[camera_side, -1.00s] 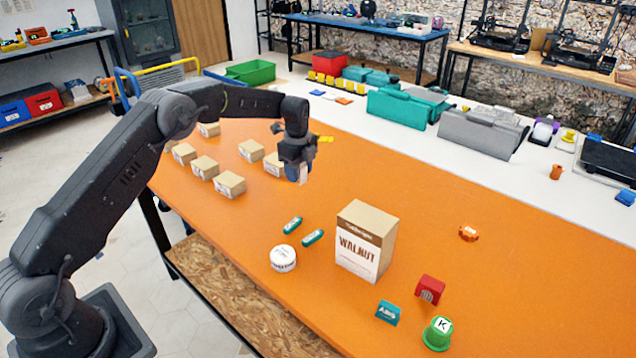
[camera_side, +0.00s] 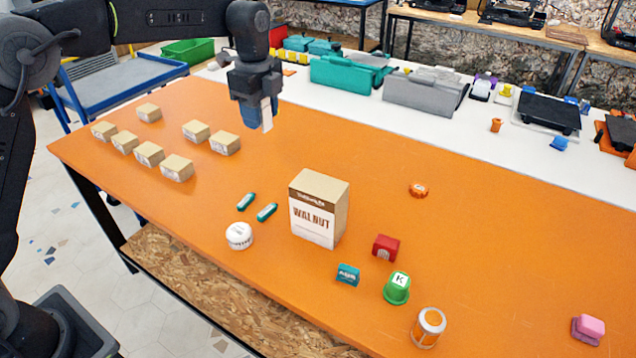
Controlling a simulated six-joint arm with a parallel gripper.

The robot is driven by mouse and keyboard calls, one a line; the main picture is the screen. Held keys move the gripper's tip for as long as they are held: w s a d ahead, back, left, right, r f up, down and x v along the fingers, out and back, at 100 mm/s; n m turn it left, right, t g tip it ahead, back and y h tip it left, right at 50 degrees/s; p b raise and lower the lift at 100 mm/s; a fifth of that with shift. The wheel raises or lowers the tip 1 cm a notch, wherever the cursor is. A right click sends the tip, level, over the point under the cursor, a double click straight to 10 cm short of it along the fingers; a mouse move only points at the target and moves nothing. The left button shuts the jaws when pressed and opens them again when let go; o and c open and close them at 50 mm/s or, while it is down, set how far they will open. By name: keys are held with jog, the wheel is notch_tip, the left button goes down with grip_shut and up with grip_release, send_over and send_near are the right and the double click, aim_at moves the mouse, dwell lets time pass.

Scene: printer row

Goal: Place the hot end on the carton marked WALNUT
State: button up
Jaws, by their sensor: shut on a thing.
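The carton marked WALNUT (camera_side: 318,210) is a tall tan box with a brown and white label, upright on the orange table. My gripper (camera_side: 262,118) is above the table, up and left of the carton in the picture and clearly apart from it. It is shut on a small piece with a pale front face and blue beside it. This looks like the hot end (camera_side: 267,114), but it is small and partly hidden by the jaws, so its shape is unclear.
Several small tan boxes (camera_side: 177,168) stand at the left. Two green pieces (camera_side: 267,212) and a white round tin (camera_side: 239,236) lie left of the carton. Red (camera_side: 385,247), teal (camera_side: 347,275) and green (camera_side: 397,289) items stand right of it. The carton's top is bare.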

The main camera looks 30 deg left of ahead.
send_over(319, 184)
notch_tip(319, 184, down, 6)
jog(key=shift+s, duration=0.1)
jog(key=shift+f, duration=2.1)
jog(key=shift+f, duration=0.1)
jog(key=o, duration=0.9)
jog(key=shift+o, duration=0.2)
